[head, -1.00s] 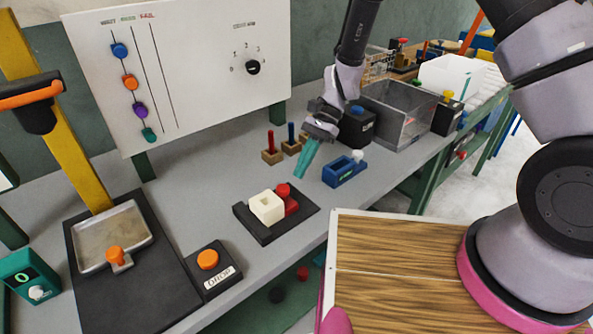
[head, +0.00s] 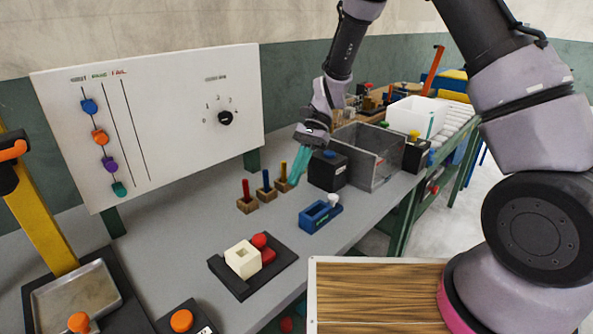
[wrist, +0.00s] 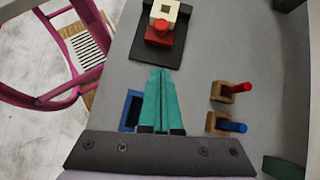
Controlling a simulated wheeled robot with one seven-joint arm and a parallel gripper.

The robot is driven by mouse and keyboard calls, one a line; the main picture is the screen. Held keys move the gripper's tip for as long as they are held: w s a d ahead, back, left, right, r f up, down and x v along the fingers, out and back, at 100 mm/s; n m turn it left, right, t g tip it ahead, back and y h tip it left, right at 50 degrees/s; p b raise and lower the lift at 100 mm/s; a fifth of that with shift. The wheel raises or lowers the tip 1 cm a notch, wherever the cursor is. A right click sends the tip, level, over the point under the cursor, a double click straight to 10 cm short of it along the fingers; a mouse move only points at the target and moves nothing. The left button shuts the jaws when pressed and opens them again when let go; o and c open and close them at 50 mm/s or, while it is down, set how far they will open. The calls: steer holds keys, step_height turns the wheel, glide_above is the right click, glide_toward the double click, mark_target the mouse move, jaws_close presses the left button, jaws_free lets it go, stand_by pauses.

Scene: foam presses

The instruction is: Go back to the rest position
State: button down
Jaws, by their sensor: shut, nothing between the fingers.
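My gripper (head: 298,165) has teal fingers pressed together with nothing between them. In the head view it hangs above the bench, by the yellow peg and left of the black box with the blue button. In the wrist view the closed fingers (wrist: 161,100) point down over the grey bench top and cover part of the blue holder (wrist: 131,109). My arm reaches out over the bench from the right.
A cream foam block (head: 243,259) sits beside a red piece on a black base. Red, blue and yellow pegs (head: 265,187) stand in wooden blocks. A blue holder (head: 319,215), a clear-sided bin (head: 371,165) and a white panel (head: 150,120) are nearby.

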steer(key=d+r+n+t, duration=0.1)
steer(key=d+r+t, duration=0.2)
steer(key=d+r, duration=0.5)
steer(key=d+r+n+t, duration=0.1)
steer(key=d+r+t, duration=0.3)
steer(key=r, duration=0.7)
steer(key=s+d+r+t+h, duration=0.1)
steer(key=s+d+r+t, duration=0.2)
steer(key=d, duration=0.5)
steer(key=s+d+r+t+h, duration=0.1)
steer(key=s+d+r+t, duration=0.3)
steer(key=s+d+r, duration=0.2)
step_height(320, 180, up, 2)
steer(key=shift+s+d+r, duration=0.1)
steer(key=shift+s+d, duration=0.15)
steer(key=shift+d, duration=0.8)
